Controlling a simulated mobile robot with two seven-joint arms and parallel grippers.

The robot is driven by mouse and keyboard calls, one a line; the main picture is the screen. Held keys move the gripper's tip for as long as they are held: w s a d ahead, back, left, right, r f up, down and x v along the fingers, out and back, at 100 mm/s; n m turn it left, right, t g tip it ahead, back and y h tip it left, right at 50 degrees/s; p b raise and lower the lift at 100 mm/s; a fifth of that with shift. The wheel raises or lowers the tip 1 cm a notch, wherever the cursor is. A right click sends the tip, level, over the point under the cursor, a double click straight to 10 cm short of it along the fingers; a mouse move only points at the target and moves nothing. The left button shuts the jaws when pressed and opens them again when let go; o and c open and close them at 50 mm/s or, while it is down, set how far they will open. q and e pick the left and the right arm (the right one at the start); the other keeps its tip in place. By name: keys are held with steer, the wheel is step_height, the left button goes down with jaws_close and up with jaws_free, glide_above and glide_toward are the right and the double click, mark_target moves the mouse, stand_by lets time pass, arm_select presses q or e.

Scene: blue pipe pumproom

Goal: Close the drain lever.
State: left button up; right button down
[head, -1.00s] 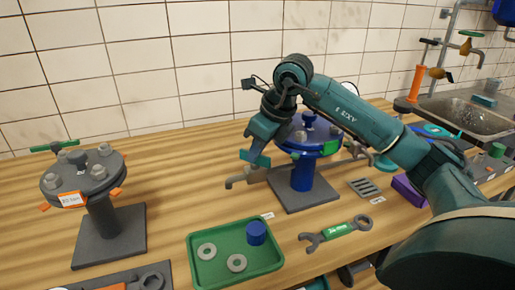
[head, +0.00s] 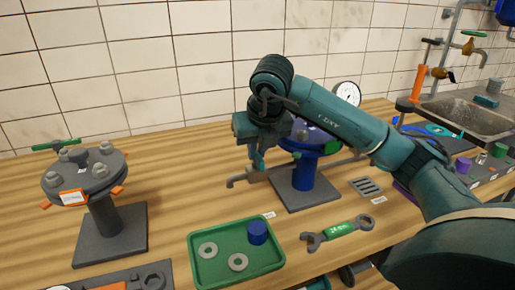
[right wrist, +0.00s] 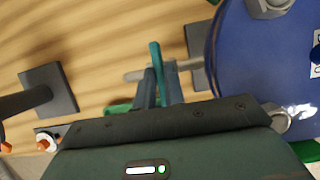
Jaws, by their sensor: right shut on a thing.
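The drain lever, a slim teal-green handle (right wrist: 155,58), shows in the right wrist view between the fingers of my right gripper. It crosses the grey drain pipe (right wrist: 136,75), which also sticks out left of the blue flange stand (head: 303,174) in the head view (head: 238,181). My right gripper (head: 258,163) points down over the pipe, and its fingers (right wrist: 160,78) are shut on the lever. In the head view the gripper mostly hides the lever. My left gripper is not in view.
A green tray (head: 212,270) with washers and a blue cap lies in front. A wrench (head: 338,231) lies right of it. A grey flange stand (head: 110,238) is at the left. A gauge (head: 348,92) and sink (head: 465,117) are behind on the right.

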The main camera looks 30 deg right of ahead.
stand_by(0.5)
steer(key=c, duration=1.5)
jaws_free()
arm_select(q)
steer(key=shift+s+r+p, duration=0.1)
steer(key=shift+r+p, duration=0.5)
steer(key=shift+p, duration=0.55)
arm_select(e)
steer(key=v, duration=1.3)
steer(key=shift+r, duration=0.1)
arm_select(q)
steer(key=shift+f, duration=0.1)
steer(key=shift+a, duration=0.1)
